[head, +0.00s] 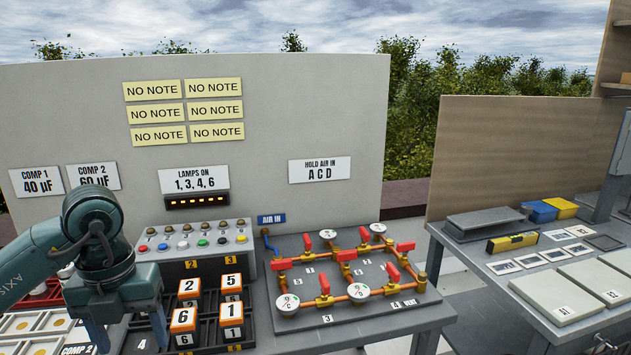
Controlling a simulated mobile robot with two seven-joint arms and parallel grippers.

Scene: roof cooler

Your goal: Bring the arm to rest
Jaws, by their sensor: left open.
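My left arm (95,235) is dark teal and comes in from the left edge. Its gripper (128,328) points down over the left part of the bench, between the light tray on the left and the numbered cubes on the right. Its two grey fingers are spread apart with nothing visible between them. The lower fingertips are near the bottom edge of the picture, so I cannot tell how high they are above the bench. My right gripper does not show.
Orange-and-white numbered cubes (185,319) stand in a black rack right of the gripper. Behind is a button panel (193,239). A pipe board with red valves (345,272) lies further right. A grey upright panel (270,120) stands behind. A second bench (480,273) is at the right.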

